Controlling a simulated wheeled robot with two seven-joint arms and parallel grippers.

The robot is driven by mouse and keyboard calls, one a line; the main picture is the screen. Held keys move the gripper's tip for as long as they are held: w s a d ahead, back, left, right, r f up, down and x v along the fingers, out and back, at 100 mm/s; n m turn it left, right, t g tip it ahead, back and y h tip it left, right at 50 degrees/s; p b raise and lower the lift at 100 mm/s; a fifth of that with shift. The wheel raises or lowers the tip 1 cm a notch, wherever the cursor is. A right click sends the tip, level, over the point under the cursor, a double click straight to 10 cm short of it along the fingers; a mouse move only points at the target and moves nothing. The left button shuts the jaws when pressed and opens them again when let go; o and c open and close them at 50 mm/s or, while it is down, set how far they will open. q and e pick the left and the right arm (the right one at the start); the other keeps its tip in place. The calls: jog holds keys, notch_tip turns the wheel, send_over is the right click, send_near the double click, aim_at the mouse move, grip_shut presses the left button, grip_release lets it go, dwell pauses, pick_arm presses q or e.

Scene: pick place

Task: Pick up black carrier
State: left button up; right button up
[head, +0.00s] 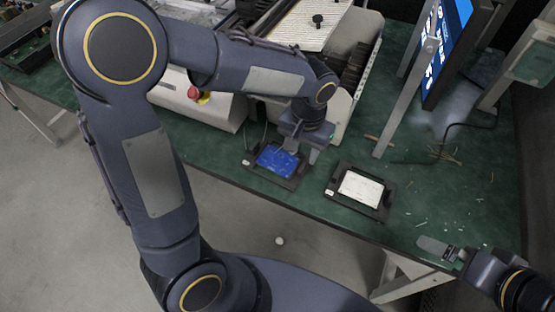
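One black carrier (286,183) lies on the green table and holds a blue board (277,161). A second black carrier (355,208) lies to its right and holds a white board (361,189). My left gripper (303,153) points down at the far right edge of the carrier with the blue board. Its two fingers look apart; whether they touch the carrier cannot be told. My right gripper (436,247) is low at the right, over the table's front edge, away from both carriers. Its fingers overlap in this view, so its opening cannot be told.
A light-coloured machine (222,114) with a red button (194,92) stands behind the carriers. A screen (445,45) on a metal post (408,96) stands at the back right. Loose scraps (445,153) and a cable lie on the table's right part.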

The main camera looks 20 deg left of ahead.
aim_at(301, 168)
pick_arm(q)
jog(key=f, duration=0.5)
jog(key=shift+s+d+f, duration=0.15)
jog(key=shift+s+f, duration=0.15)
jog(key=shift+f, duration=0.05)
grip_shut()
jog(key=shift+r, duration=0.15)
